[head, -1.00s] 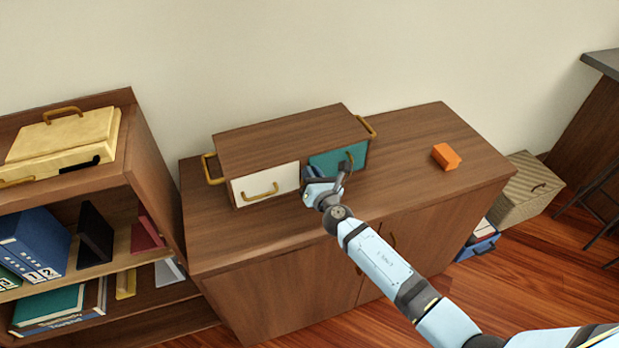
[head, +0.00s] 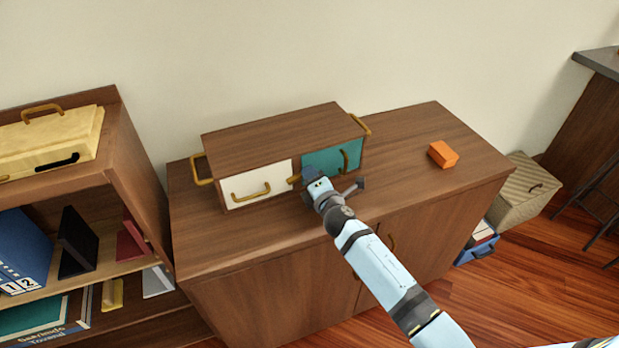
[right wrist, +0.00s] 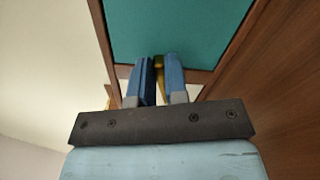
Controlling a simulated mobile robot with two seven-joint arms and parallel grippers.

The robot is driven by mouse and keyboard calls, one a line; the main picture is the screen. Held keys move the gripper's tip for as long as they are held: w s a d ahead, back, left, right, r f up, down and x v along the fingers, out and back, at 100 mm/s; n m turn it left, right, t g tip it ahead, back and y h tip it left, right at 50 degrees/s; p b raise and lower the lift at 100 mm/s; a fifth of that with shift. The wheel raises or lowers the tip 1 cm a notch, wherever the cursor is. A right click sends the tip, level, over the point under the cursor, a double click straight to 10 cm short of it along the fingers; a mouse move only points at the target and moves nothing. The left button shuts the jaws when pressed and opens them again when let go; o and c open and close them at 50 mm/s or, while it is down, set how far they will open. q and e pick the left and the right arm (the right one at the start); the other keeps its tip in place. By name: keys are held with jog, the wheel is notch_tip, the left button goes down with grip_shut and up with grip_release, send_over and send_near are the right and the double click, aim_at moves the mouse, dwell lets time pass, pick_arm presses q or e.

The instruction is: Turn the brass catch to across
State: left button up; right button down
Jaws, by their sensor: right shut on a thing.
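The brass catch (head: 294,179) sits on the divider between the white drawer front (head: 256,184) and the teal drawer front (head: 325,158) of a small wooden drawer box. Its visible end points left, toward the white drawer; the rest is hidden by my gripper. My right gripper (head: 309,174) is at the front of the divider, shut on the catch. In the right wrist view, the catch (right wrist: 159,65) shows as a brass strip between the two blue fingers, beside the teal front's edge. My left gripper is not in view.
The drawer box (head: 280,130) stands on a wooden cabinet with brass handles at its sides. An orange block (head: 442,154) lies on the cabinet top at right. A bookshelf (head: 135,170) stands at left. The cabinet top in front of the box is mostly clear.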

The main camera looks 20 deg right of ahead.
jog(key=m, duration=0.3)
jog(key=shift+f+b, duration=0.3)
jog(key=shift+f, duration=0.05)
jog(key=shift+m, duration=0.3)
jog(key=c, duration=1.1)
grip_release()
jog(key=shift+c, duration=0.2)
